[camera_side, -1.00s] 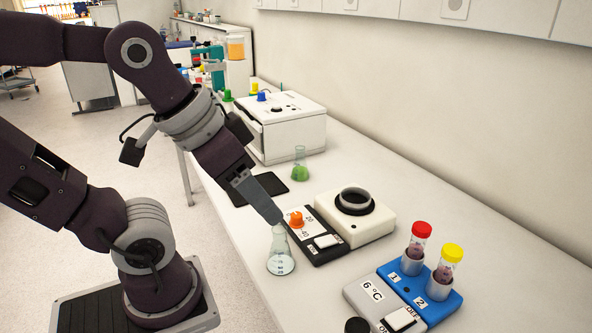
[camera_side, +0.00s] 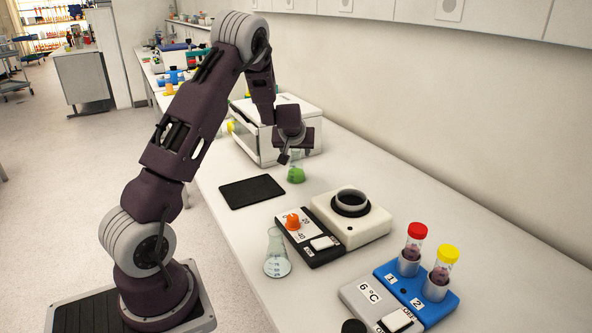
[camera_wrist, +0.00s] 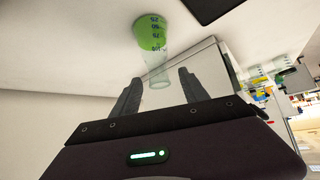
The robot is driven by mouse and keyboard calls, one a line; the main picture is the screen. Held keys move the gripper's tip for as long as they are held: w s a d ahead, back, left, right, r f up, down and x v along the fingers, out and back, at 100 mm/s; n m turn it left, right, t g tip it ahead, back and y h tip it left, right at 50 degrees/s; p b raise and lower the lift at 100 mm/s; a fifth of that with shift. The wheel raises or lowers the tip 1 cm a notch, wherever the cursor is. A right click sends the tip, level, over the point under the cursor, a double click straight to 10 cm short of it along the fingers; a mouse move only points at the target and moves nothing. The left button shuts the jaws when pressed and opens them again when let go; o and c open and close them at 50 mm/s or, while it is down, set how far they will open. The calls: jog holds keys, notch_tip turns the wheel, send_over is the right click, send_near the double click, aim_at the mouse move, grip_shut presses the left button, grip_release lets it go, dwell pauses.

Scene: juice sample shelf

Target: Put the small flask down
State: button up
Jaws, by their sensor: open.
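A flask with green liquid (camera_side: 296,174) stands upright on the bench in front of the white box-shaped device; it also shows in the wrist view (camera_wrist: 150,35). It looks the smaller of two flasks. My gripper (camera_side: 285,157) is at its neck, with jaws open. In the wrist view the clear neck reaches toward the gap between my fingers (camera_wrist: 159,88); contact cannot be told. A larger clear flask (camera_side: 277,257) with pale liquid stands upright on the bench in front of the hot plate, away from my gripper.
A black mat (camera_side: 252,191) lies empty left of the green flask. The white box device (camera_side: 270,143) stands close behind my gripper. A hot plate (camera_side: 350,218) with an orange knob and a blue tube holder (camera_side: 415,289) with red- and yellow-capped tubes stand nearer.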

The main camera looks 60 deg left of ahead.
jog(key=shift+w+a+f, duration=0.3)
jog(key=shift+a+f, duration=0.1)
jog(key=shift+f, duration=0.15)
grip_shut()
dwell(1.0)
